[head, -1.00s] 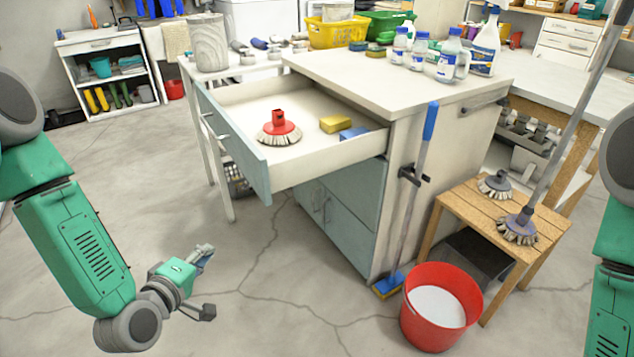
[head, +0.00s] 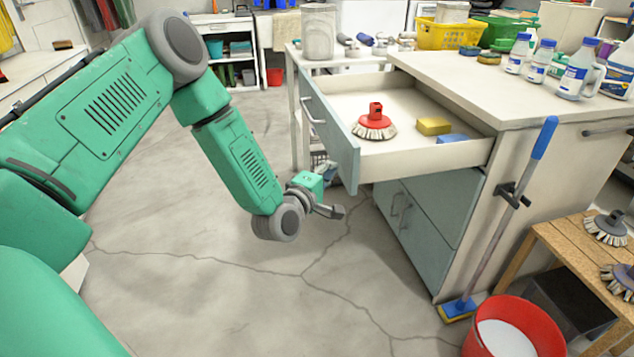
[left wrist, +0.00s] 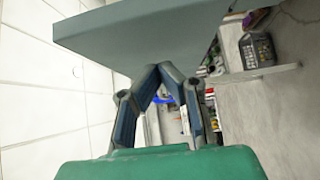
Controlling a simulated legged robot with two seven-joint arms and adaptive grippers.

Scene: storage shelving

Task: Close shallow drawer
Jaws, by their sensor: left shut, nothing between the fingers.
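The shallow drawer (head: 345,150) at the top of the white cabinet stands pulled far out. Its front is grey-blue with a metal handle (head: 312,110). Inside lie a red round brush (head: 375,122), a yellow sponge (head: 433,126) and a blue sponge (head: 452,138). My left gripper (head: 333,190) is below and in front of the drawer front, partly hidden by its own wrist. In the left wrist view the gripper (left wrist: 155,72) has its fingertips together and empty, close to a grey-blue panel (left wrist: 150,35) that looks like the drawer front. I cannot tell whether they touch. My right gripper is out of view.
Lower cabinet doors (head: 420,215) are shut. A mop (head: 500,220) leans on the cabinet side, with a red bucket (head: 513,325) and a wooden stool (head: 580,265) nearby. Bottles (head: 575,70) stand on the countertop. The floor in front is clear.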

